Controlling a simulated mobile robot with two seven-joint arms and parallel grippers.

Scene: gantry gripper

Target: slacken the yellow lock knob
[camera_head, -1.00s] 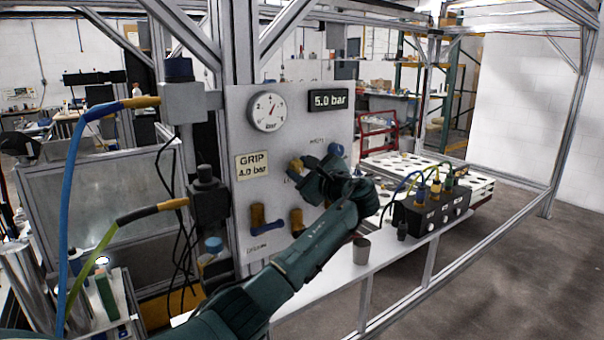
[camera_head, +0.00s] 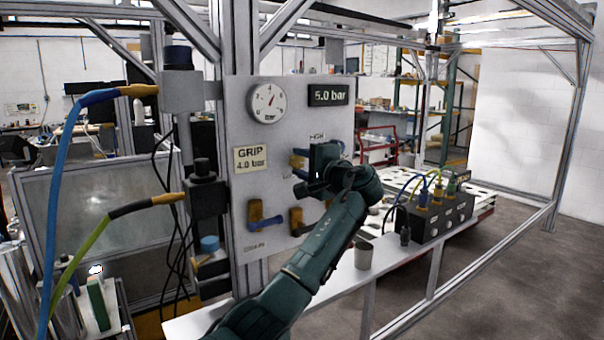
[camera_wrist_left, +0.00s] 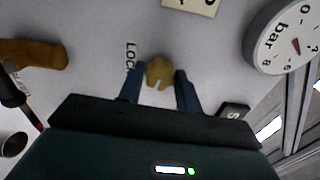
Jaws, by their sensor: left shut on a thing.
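The yellow lock knob (camera_wrist_left: 159,72) sits on the light grey panel (camera_wrist_left: 90,55), beside a partly covered "LOCK" label (camera_wrist_left: 130,57) in the left wrist view. My left gripper (camera_wrist_left: 160,86) has its blue fingers on either side of the knob and is shut on it. In the head view my left gripper (camera_head: 300,163) is against the right part of the panel, and the gripper and wrist hide most or all of the knob. My right gripper is in neither view.
The panel carries a round gauge (camera_head: 266,102), a "5.0 bar" display (camera_head: 328,95), a "GRIP 4.0 bar" label (camera_head: 251,159) and a brown-and-blue handle (camera_head: 264,223) below. A grey cup (camera_head: 363,256) stands on the ledge. A black connector box (camera_head: 437,220) is at right.

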